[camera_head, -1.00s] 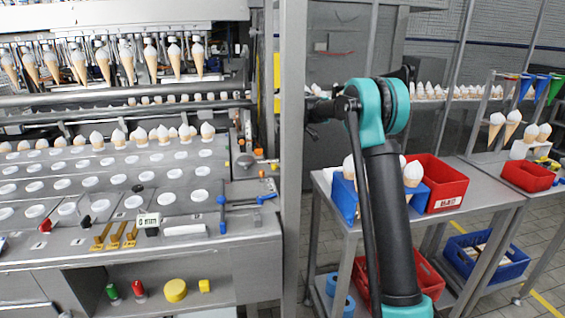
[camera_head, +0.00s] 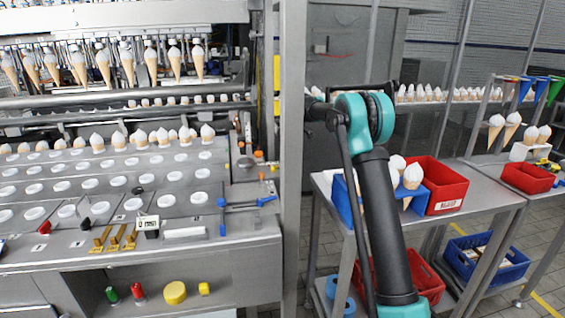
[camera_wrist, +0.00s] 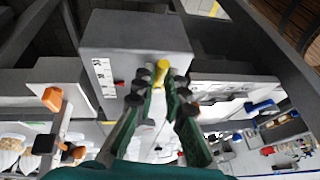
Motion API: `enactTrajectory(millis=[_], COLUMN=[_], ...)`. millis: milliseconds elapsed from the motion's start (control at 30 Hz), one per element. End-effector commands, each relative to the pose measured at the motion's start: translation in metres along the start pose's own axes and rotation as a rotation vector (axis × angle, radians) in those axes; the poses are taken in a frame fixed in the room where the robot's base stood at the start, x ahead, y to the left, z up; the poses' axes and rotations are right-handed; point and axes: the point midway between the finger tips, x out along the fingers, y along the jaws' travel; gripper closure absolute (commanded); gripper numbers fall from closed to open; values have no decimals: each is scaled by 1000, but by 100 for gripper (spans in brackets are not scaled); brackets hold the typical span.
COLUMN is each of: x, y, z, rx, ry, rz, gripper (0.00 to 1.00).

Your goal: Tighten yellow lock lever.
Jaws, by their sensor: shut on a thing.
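The yellow lock lever (camera_wrist: 161,72) shows in the wrist view as a short yellow rod in front of a grey box. My gripper (camera_wrist: 159,88) has its green and black fingers on either side of the lever's near end, shut on it. The far end of the lever stands out beyond the fingertips. In the head view my gripper is hidden behind the grey upright post, and I cannot make out the lever there.
The grey post (camera_head: 291,150) stands just left of my arm. A red bin (camera_head: 438,172) and a blue cone holder (camera_head: 345,203) sit on the side table under my arm. In the wrist view, the grey box (camera_wrist: 110,50) and an orange knob (camera_wrist: 52,98) are close to the fingers.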

Motion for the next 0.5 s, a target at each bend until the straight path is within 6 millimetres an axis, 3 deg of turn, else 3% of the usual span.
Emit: enactTrajectory(millis=[100,133,267,500], x=[0,0,0,0], y=[0,0,0,0], z=[0,0,0,0], rx=[1,1,1,1], ry=[0,0,0,0], rz=[1,1,1,1], gripper=[100,85,69,68])
